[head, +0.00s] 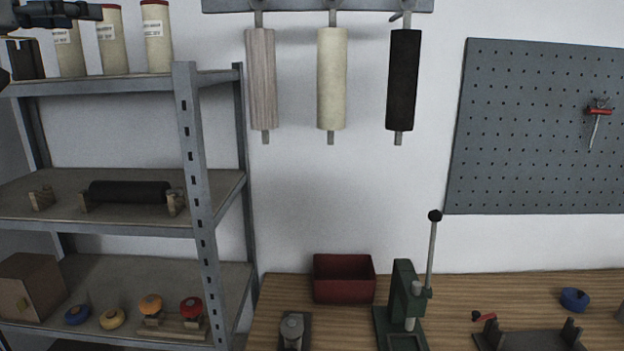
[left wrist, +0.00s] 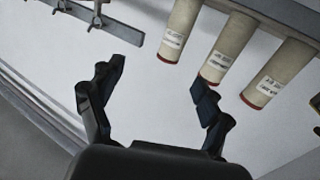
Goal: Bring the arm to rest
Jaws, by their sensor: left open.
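My left gripper (head: 52,14) is partly cut off at the top left corner of the head view, in front of the shelf's top level. In the left wrist view its two dark fingers (left wrist: 158,88) stand wide apart with nothing between them. Three cream tubes with red ends and white labels, one of them the right-hand tube (head: 157,40), stand on the top shelf. In the left wrist view the tubes appear tilted beyond the fingers, the middle one (left wrist: 232,50) close to the right fingertip in the picture. I cannot tell whether they touch. My right gripper is out of view.
A metal shelf unit (head: 194,150) stands left, holding a black roller (head: 130,192) and a cardboard box (head: 32,287). Three rollers hang from a wall rack (head: 300,5). A workbench (head: 262,315) bears a red bin (head: 344,280) and green press (head: 403,300). A pegboard (head: 530,130) hangs right.

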